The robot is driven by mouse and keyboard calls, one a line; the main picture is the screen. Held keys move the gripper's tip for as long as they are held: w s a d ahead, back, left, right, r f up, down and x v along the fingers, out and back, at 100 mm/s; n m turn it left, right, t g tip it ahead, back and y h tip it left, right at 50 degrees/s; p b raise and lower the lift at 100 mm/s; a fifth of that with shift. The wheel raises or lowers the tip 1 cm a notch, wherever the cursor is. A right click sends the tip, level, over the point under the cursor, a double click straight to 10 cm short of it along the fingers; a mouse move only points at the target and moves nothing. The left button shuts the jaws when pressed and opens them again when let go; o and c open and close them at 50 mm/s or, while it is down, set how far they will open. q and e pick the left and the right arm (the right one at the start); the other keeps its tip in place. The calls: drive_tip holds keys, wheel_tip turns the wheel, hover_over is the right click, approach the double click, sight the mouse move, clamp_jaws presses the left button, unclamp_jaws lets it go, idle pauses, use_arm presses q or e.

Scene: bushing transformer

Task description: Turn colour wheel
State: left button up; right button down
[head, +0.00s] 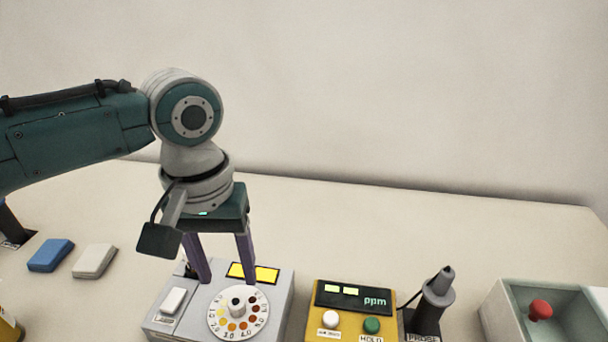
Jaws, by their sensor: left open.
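The colour wheel (253,321) is a white disc with a ring of yellow, orange and red spots and printed numbers, set on top of a grey box (167,325). A dark knob with a pale top (236,303) stands at its centre. My left gripper (223,281) points down over the box, with its two purple fingers apart and empty. The fingertips are just behind the wheel in the picture; I cannot tell their exact height above it. A yellow two-part window (254,273) is partly behind the right finger. My right gripper does not show.
A yellow meter marked ppm (325,293) stands right of the box, with a dark probe in a holder (431,309) beside it. A pale tray with a red knob (540,310) is far right. Blue (50,255) and white (94,261) blocks lie left. The table behind is clear.

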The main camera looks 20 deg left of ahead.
sight(235, 306)
use_arm(q)
drive_tip(key=shift+r, duration=1.8)
drive_tip(key=s+d+f+m+t+h, duration=0.2)
drive_tip(key=s+d+m, duration=0.3)
drive_tip(key=s+d, duration=0.3)
drive_tip(key=s+a+r+m+t+y, duration=0.1)
drive_tip(key=s+a+r+t+y, duration=0.2)
drive_tip(key=s, duration=0.4)
wheel_tip(235, 306, up, 31)
drive_tip(key=s+a+g+h+p, duration=0.1)
drive_tip(key=p, duration=3)
drive_tip(key=shift+a+m, duration=0.3)
drive_tip(key=shift+a, duration=0.05)
